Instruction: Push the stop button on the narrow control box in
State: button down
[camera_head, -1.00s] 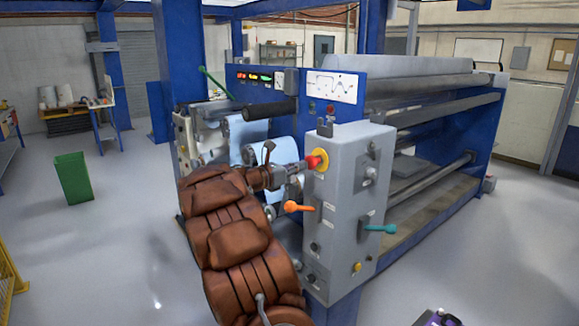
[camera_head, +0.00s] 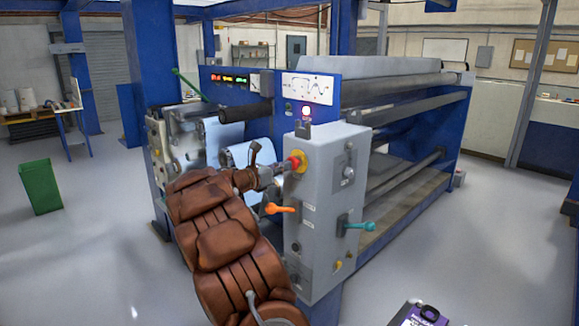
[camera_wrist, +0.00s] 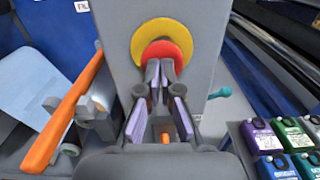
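The red stop button (camera_head: 295,162) with its yellow surround (camera_head: 303,157) is on the left face of the narrow grey control box (camera_head: 336,180). In the wrist view the red button (camera_wrist: 159,50) is straight ahead, with the yellow disc (camera_wrist: 161,30) around and above it. My gripper (camera_head: 284,168) is at the button, fingers pointing at it. In the wrist view its fingertips (camera_wrist: 160,70) are close together, overlap the button's lower edge and hold nothing. They look in contact with the button, though the exact contact is hidden.
An orange lever (camera_head: 281,208) sticks out below the button and lies left of my gripper in the wrist view. A teal lever (camera_head: 358,226) is on the box's other face. A lit lamp (camera_head: 306,111) is above the box. Rollers (camera_head: 415,95) stretch behind. Open floor lies left.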

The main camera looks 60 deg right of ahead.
jog(key=shift+s+d+r, duration=0.1)
jog(key=shift+s+r, duration=0.05)
jog(key=shift+r, duration=0.2)
jog(key=w+a+b, duration=0.2)
jog(key=w+a, duration=0.1)
jog(key=a, duration=1.1)
jog(key=shift+f, duration=0.35)
jog(key=s+a+f+m+y, duration=0.4)
jog(key=s+a, duration=0.2)
jog(key=s, duration=0.2)
jog(key=s+a+f+m+y, duration=0.3)
jog(key=s+a+m, duration=0.15)
jog(key=s, duration=0.45)
jog(key=s+a+f+m+y, duration=0.2)
jog(key=s+a, duration=0.3)
jog(key=a, duration=0.5)
jog(key=s+a+f+m+t+y, duration=0.1)
jog(key=s+a+f+m+y, duration=0.2)
jog(key=a, duration=0.7)
jog(key=s+a+f+m+y, duration=0.2)
jog(key=s+a+f+y, duration=0.3)
jog(key=a, duration=0.5)
jog(key=s+f, duration=0.1)
jog(key=s, duration=0.1)
jog(key=shift+s+t+y, duration=0.3)
jog(key=shift+s, duration=0.1)
